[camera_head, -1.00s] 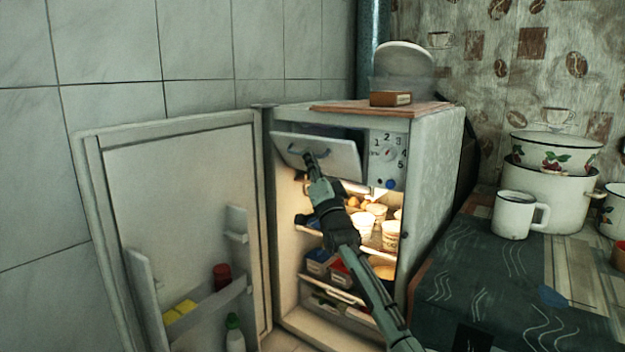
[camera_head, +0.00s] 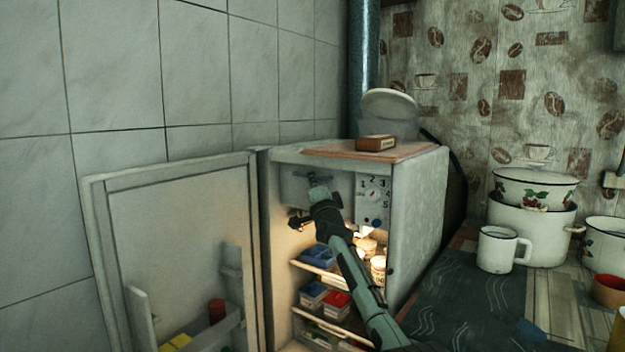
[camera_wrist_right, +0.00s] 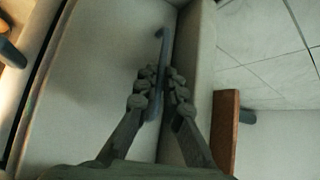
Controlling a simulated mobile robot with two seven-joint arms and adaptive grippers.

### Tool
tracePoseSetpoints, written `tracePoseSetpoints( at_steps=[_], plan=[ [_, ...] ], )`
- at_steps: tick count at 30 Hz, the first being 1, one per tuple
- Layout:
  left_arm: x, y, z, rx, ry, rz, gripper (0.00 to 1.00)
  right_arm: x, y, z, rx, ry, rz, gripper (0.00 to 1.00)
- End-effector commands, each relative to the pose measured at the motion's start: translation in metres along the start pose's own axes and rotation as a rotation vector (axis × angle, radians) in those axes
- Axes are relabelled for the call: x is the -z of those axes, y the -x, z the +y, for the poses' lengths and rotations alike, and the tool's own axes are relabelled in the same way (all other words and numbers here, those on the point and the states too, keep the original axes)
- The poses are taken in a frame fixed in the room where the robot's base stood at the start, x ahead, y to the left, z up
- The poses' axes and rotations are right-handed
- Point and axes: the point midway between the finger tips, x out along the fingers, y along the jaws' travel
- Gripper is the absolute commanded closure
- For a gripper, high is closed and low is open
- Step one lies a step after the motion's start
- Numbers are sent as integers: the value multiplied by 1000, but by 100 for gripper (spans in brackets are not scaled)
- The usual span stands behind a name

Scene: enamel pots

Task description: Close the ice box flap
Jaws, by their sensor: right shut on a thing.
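The pale ice box flap (camera_head: 299,187) is at the top of the open fridge, left of the dial panel (camera_head: 374,200). It stands almost upright, roughly in line with the panel; whether it is fully shut I cannot tell. My right gripper (camera_head: 317,187) is at the flap's handle, hiding part of the flap. In the right wrist view the fingers (camera_wrist_right: 163,76) are closed around the blue-grey handle (camera_wrist_right: 161,38), with the flap (camera_wrist_right: 88,75) filling the left side. My left gripper is not in view.
The fridge door (camera_head: 180,235) stands wide open at the left. Lit shelves below the flap hold cups and boxes (camera_head: 337,302). A brown box (camera_head: 375,143) lies on top of the fridge. A white mug (camera_head: 497,249) and enamel pots (camera_head: 530,230) stand on the right counter.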

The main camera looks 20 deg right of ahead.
Motion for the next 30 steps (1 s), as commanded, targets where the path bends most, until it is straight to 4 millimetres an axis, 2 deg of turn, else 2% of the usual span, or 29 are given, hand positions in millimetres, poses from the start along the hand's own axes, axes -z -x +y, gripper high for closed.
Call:
tracePoseSetpoints(
  at_steps=[1, 14, 15, 20, 30],
  plan=[
    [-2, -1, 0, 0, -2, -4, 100, 6, -5, -18, 22, -5, 11, 100],
    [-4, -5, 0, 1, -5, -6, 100, 9, -6, -16, 17, -9, 14, 100],
    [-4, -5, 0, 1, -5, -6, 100, 9, -6, -16, 17, -9, 14, 90],
    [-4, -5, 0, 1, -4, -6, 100, 9, -6, -16, 15, -9, 13, 71],
    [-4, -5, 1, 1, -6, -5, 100, 7, -4, -11, 9, -9, 10, 71]
  ],
)
